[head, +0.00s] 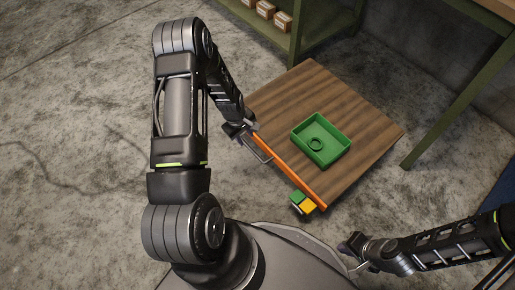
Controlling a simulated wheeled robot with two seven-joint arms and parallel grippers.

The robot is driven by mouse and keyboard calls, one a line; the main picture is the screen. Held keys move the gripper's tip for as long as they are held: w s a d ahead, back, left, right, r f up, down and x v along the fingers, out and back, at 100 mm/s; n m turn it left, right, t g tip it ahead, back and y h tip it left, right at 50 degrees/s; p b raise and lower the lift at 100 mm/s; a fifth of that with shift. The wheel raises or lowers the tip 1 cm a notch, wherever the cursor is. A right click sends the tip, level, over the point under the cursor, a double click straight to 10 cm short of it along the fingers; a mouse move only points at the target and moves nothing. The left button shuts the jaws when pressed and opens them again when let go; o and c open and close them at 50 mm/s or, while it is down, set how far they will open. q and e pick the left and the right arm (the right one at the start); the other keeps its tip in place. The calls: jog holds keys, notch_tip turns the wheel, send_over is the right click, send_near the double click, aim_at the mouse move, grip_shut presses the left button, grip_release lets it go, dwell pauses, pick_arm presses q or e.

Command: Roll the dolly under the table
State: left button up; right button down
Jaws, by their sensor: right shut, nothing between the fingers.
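The dolly (360,110) has a brown wooden top and stands on the concrete floor in the middle of the head view. An orange bar (290,174) runs along its near left edge. The table (445,115) has green legs and stands at the right, partly out of view.
Green and yellow blocks (304,202) show at the dolly's near corner. A green shelf (294,40) with small boxes (266,9) stands just behind the dolly. A table leg is close to the dolly's right corner.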

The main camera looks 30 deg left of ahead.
aim_at(249, 147)
pick_arm(q)
jog(key=f+b, duration=0.1)
jog(key=f, duration=0.1)
jog(key=w+f+b, duration=0.1)
jog(key=f, duration=0.2)
jog(key=f+b, duration=0.1)
jog(key=f, duration=0.1)
jog(key=shift+w+d+f, duration=0.2)
jog(key=shift+d+f, duration=0.05)
jog(key=shift+f, duration=0.1)
jog(key=shift+c, duration=0.5)
grip_shut()
dwell(0.9)
